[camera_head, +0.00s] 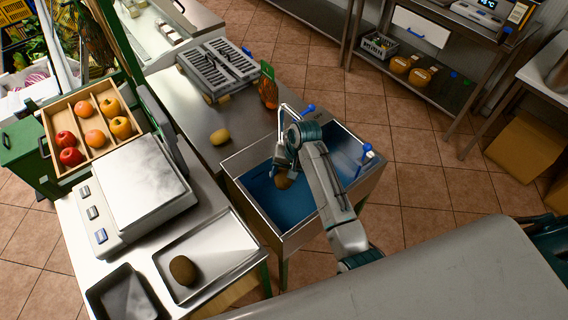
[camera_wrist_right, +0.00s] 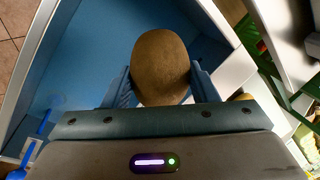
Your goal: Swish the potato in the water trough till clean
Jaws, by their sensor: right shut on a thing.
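A brown potato (camera_head: 283,180) is held by my right gripper (camera_head: 284,172) inside the water trough (camera_head: 236,165), a metal basin with a blue inside. In the right wrist view the potato (camera_wrist_right: 161,66) sits between the two blue fingers of the right gripper (camera_wrist_right: 160,85), which touch its sides. Its visible surface is evenly brown. I cannot tell whether it touches the water. A second, dark brown potato (camera_head: 183,270) lies in the metal tray (camera_head: 232,267). A yellowish potato (camera_head: 219,137) lies on the steel table left of the trough. My left gripper is not in view.
A scale (camera_head: 140,185) and a black tray (camera_head: 122,296) stand on the left counter. A wooden fruit box (camera_head: 75,107) is behind them. A grey slotted crate (camera_head: 218,64) stands on the steel table (camera_head: 195,118). A blue-handled tap (camera_head: 308,108) rises at the trough's back edge.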

